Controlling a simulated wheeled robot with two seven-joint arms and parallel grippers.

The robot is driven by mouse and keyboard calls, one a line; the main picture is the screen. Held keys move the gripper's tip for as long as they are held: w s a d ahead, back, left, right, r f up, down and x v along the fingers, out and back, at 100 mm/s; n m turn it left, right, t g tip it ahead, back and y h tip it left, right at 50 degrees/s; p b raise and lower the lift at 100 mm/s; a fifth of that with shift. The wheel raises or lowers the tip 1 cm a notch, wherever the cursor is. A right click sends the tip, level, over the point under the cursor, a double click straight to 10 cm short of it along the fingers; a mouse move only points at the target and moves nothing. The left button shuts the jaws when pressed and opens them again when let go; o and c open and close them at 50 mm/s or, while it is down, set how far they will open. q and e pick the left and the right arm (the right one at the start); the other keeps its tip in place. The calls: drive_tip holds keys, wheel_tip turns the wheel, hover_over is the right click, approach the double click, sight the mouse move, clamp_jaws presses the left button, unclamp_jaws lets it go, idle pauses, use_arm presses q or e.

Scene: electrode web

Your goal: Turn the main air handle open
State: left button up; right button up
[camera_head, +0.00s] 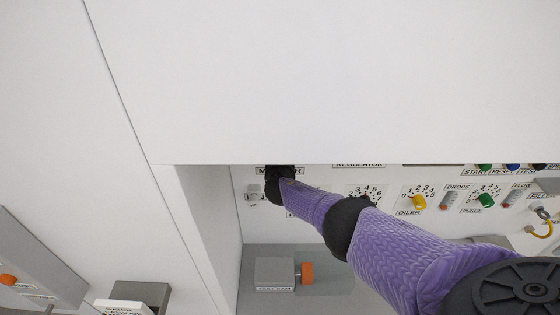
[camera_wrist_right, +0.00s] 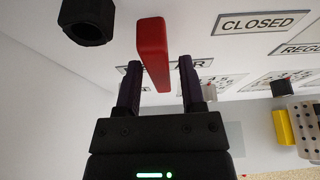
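The main air handle is a red bar (camera_wrist_right: 153,52) in the right wrist view, pointing toward the gripper below a dark round fitting's level. My right gripper (camera_wrist_right: 158,82) has its two dark fingers apart, with the handle's lower end between them and visible space on the sides. A "CLOSED" label (camera_wrist_right: 262,22) is on the panel to the right of the handle. In the head view my right arm reaches up to the main air label (camera_head: 264,171), and its hand hides the handle. My left gripper is not in either view.
A black hexagonal fitting (camera_wrist_right: 88,22) stands left of the handle. The panel continues right with a yellow oiler knob (camera_head: 419,202) and a green purge knob (camera_head: 487,200). A grey box with an orange knob (camera_head: 306,273) sits below. A white cover overhangs the panel top.

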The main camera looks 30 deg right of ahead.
drive_tip(key=shift+o, duration=0.2)
drive_tip(key=p+v, duration=0.7)
drive_tip(key=v, duration=0.2)
drive_tip(key=shift+s+a+r, duration=0.15)
drive_tip(key=shift+s+a, duration=0.05)
drive_tip(key=shift+s, duration=0.15)
